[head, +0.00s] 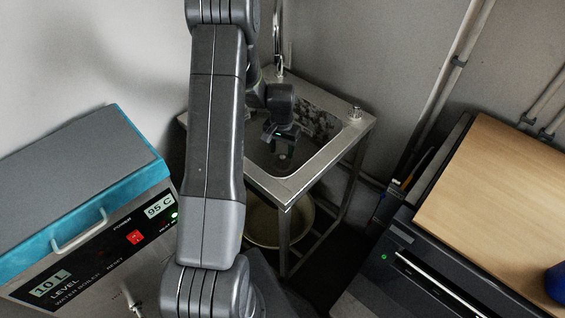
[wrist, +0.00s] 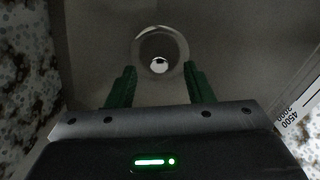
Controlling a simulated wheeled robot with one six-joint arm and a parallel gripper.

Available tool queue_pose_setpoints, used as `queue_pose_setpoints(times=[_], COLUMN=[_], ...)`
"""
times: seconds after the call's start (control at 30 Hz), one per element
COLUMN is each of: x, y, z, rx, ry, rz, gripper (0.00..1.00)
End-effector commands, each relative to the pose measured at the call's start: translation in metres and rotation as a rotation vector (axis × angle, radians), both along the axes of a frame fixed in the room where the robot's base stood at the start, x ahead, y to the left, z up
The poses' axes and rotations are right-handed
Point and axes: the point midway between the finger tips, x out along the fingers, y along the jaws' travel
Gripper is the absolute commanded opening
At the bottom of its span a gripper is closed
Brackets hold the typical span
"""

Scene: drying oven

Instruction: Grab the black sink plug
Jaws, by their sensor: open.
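My gripper (head: 284,146) reaches down into the metal sink (head: 284,188) in the head view. Just beyond the fingertips is a round fitting (wrist: 160,32) with a pale ring, a dark inside and a bright spot. I cannot tell whether this is the drain alone or the black sink plug seated in it. No separate black plug can be made out. My arm hides the left part of the sink in the head view.
A small round metal piece (head: 356,112) stands on the sink's right rim. A faucet (head: 278,45) rises at the back. A bowl (head: 264,222) sits under the sink. A water boiler (head: 70,220) stands left, and a wood-topped cabinet (head: 490,190) right. A printed scale (wrist: 300,105) edges the wrist view.

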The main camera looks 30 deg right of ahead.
Motion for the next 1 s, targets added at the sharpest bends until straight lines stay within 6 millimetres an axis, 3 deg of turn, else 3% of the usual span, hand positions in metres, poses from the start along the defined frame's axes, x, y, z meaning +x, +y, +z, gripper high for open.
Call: queue_pose_setpoints(times=[0.2,0.47,0.5,0.73,1.0], x=[0.000,0.000,0.000,0.000,0.000], y=[-0.002,-0.002,-0.002,-0.002,-0.002], z=[-0.025,-0.029,-0.028,-0.028,-0.027], rx=[-0.001,-0.002,-0.002,-0.002,-0.003], ry=[-0.001,-0.002,-0.002,-0.002,-0.002], rz=[0.001,0.000,0.000,0.000,0.000], gripper=[0.47,0.47,0.45,0.00,0.00])
